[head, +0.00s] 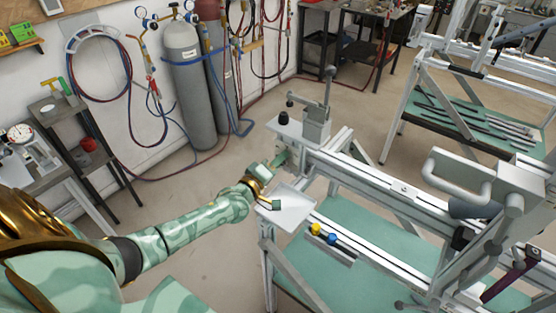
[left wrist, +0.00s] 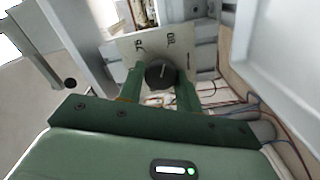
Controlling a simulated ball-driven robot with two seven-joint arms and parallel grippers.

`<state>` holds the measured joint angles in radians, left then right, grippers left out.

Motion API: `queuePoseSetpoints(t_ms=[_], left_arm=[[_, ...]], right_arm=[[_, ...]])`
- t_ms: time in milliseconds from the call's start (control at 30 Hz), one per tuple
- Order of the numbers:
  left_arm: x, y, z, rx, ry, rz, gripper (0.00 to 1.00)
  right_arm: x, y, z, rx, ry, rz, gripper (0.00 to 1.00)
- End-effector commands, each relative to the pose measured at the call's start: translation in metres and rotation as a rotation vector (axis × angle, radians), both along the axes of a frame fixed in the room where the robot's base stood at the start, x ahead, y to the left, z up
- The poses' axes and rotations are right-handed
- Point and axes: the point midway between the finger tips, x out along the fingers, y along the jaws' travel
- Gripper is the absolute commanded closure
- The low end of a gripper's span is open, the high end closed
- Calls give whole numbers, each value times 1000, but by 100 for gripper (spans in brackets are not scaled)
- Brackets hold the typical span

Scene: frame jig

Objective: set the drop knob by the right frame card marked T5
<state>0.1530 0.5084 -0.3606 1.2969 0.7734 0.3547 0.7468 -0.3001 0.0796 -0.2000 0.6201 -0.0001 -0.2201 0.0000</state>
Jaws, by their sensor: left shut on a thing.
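A dark round knob (left wrist: 160,73) with a pale pointer line sits in front of a pale plate (left wrist: 128,47) with dark markings in the left wrist view. The markings are too small and tilted to read surely. My left gripper (left wrist: 161,88) has its green fingers on either side of the knob and is shut on it. In the head view my left gripper (head: 282,159) reaches the near left end of the grey frame jig (head: 370,185); the held knob is hidden there. I cannot make out a card marked T5. My right gripper is not in view.
A pale tray (head: 292,214) is fixed at the jig's end, below my left gripper. Yellow and blue knobs (head: 316,229) sit on the lower rail. A black-topped post (head: 284,118) and upright clamp (head: 318,118) stand above. Gas cylinders (head: 190,90) stand by the wall.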

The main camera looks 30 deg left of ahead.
Motion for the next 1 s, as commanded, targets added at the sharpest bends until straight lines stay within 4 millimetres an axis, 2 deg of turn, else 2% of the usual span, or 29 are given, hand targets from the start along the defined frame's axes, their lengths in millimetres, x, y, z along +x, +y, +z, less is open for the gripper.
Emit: queuePoseSetpoints(t_ms=[300,767,800,867,1000], left_arm=[[-1,-1,-1,97,-4,-1,89],[-1,-1,-2,110,-4,-1,89],[-1,-1,-2,110,-3,-2,63],[-1,-1,-2,110,-4,-1,47],[-1,-1,-1,109,-6,-1,47]], right_arm=[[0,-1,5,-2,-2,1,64],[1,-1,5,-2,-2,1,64],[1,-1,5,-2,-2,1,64],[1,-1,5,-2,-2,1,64],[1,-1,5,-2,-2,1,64]])
